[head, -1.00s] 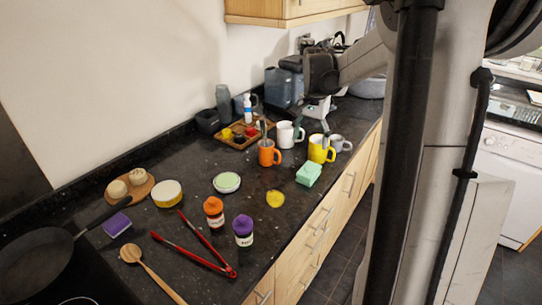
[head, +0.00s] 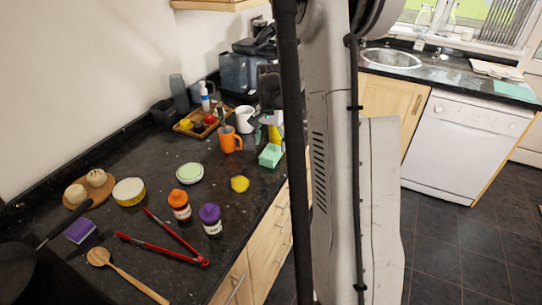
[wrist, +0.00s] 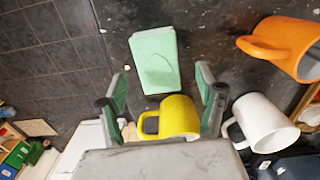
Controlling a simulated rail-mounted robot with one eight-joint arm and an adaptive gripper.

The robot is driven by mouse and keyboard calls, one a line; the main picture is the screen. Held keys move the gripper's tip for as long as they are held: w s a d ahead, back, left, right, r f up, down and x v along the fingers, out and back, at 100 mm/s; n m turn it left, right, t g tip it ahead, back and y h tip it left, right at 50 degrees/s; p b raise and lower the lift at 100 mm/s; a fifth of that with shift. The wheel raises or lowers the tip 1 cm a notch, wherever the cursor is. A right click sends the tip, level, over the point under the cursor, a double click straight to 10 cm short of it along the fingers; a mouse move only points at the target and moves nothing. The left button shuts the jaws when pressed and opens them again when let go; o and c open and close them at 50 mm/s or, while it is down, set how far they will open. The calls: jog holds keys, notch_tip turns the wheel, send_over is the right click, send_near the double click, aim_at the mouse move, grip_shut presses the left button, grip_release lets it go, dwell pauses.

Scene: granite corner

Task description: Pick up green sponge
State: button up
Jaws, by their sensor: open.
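The green sponge (head: 270,155) is a pale green block lying on the dark counter near its front edge, in front of the yellow mug (head: 276,133). In the wrist view the green sponge (wrist: 156,60) lies beyond my fingertips. My gripper (wrist: 163,82) is open and empty, with one finger on either side of the view. The yellow mug (wrist: 178,116) shows between the fingers, below them and nearer the wrist than the sponge. In the head view my column hides part of my arm and some of the yellow mug.
An orange mug (head: 229,139) and a white mug (head: 244,119) stand left of the yellow mug. A yellow lump (head: 240,184) lies in front of the sponge. The counter's front edge is close on the sponge's right.

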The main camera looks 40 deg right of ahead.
aim_at(271, 151)
notch_tip(271, 151, down, 5)
jog(key=shift+s+r, duration=0.1)
jog(key=shift+s, duration=0.05)
jog(key=shift+c, duration=0.2)
jog(key=c, duration=1)
